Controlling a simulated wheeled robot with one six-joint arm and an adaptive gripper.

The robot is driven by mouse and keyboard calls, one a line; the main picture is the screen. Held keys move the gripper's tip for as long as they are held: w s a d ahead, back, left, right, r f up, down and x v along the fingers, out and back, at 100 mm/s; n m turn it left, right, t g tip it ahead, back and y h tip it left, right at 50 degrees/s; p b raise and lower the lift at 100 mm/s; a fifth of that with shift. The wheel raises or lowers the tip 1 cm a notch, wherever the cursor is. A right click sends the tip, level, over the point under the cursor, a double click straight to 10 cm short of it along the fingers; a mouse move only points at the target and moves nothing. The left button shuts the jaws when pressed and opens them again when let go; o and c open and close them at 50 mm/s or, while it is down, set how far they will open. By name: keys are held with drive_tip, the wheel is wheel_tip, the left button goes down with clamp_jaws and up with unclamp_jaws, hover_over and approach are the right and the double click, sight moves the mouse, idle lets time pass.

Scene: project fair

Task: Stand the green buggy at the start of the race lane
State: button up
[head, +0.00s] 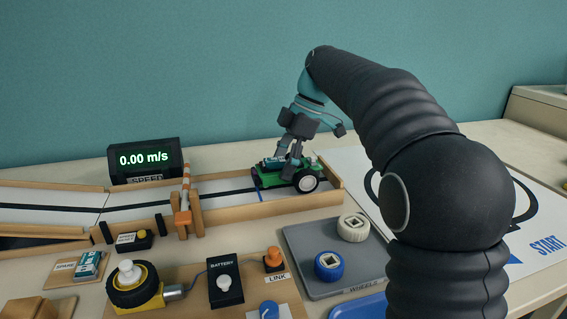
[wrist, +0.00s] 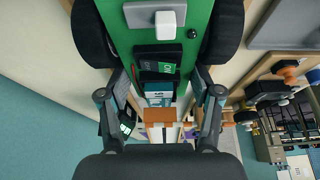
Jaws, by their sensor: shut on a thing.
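The green buggy (head: 309,172) is at the right end of the race lane (head: 225,187), just right of the blue cross line (head: 256,186), between the low wooden side rails. My gripper (head: 284,163) reaches down from above and is shut on the buggy. In the wrist view, the buggy's green deck (wrist: 200,25) lies between my fingers (wrist: 162,85), with dark wheels at both sides and a battery block (wrist: 160,70) on it. I cannot tell whether the wheels bear on the lane.
An orange-and-white striped barrier (head: 185,188) stands upright at the lane, left of the buggy. A speed display (head: 145,161) reading 0.00 m/s stands behind the lane. A grey tray (head: 309,238) with a white and a blue wheel lies in front. A START mat (head: 530,262) lies at right.

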idle(0.4)
drive_tip(key=o, duration=1.1)
drive_tip(key=shift+c, duration=0.2)
